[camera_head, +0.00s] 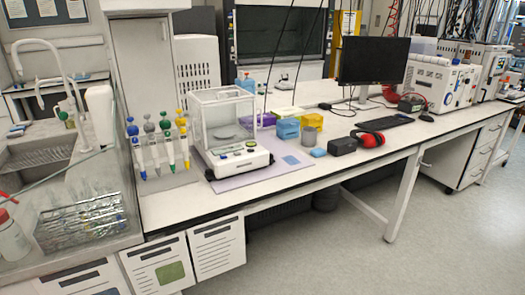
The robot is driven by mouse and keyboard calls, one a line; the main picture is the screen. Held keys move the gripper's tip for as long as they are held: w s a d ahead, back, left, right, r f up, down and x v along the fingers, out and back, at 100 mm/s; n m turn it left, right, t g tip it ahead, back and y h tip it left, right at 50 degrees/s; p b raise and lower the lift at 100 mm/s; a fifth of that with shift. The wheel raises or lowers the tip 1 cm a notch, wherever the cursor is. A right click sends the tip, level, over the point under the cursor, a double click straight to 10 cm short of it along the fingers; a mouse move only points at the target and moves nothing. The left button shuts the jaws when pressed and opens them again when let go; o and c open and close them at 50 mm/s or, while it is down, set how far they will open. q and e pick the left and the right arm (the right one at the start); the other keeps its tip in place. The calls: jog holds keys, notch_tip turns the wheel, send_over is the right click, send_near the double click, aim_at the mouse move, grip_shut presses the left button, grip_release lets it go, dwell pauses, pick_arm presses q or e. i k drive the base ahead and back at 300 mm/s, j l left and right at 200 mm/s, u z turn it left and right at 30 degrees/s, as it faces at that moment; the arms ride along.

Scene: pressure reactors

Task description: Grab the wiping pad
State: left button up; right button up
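A small flat blue pad (318,152) lies on the white bench, just left of a black box. A flat grey-blue square (291,160) lies on the lilac mat (262,172), right of the balance. Which of these two is the wiping pad I cannot tell for certain. Neither of my grippers shows in the head view, and nothing is seen touching either item.
The balance (230,135) stands left of the pads, with pipettes (165,145) on a rack further left. Blue and yellow boxes (288,128), a grey cylinder (309,136), a black box (342,146) and red earmuffs (369,138) stand close by. The bench's front edge is clear.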

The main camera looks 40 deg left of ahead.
aim_at(317, 153)
jog(key=u, duration=1.2)
jog(key=i+l+u, duration=0.3)
jog(key=u, duration=0.15)
jog(key=i+l+u, duration=0.4)
jog(key=k+l, duration=0.05)
jog(key=k, duration=0.05)
